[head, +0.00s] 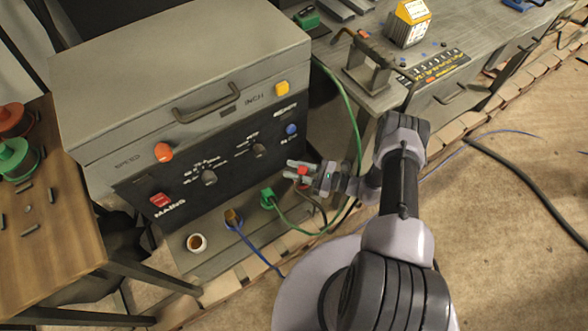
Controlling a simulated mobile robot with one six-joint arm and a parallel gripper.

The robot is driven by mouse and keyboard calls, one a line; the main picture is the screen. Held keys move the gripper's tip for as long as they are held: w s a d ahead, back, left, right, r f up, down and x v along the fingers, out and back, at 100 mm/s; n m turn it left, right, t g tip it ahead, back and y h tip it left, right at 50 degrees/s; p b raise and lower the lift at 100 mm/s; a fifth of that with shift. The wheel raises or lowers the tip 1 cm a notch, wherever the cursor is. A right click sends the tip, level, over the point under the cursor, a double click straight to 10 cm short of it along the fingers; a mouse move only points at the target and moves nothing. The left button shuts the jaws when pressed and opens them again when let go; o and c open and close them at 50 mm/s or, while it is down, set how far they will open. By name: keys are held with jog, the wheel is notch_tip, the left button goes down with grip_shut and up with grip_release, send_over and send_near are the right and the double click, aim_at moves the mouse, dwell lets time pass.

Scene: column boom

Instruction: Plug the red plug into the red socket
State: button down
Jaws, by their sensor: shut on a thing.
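The red plug (303,171) shows as a small red patch between the fingers of my gripper (298,171). My gripper is shut on it and points left, in front of the lower right part of the grey machine's dark panel. A dark cable hangs below the gripper. On the ledge to the left of it sit a green connector (268,197) with a green cable and a brown-and-blue connector (233,217) with a blue cable.
The grey machine (185,70) has a red MAINS switch (160,199) and several knobs. A wooden table (60,235) is at left, a grey workbench (460,40) at upper right. Cables cross the floor.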

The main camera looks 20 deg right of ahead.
jog(key=shift+f+b, duration=0.6)
jog(key=shift+f, duration=0.05)
jog(key=c, duration=1.4)
grip_release()
jog(key=b+v, duration=0.1)
jog(key=v, duration=1)
jog(key=shift+d, duration=0.1)
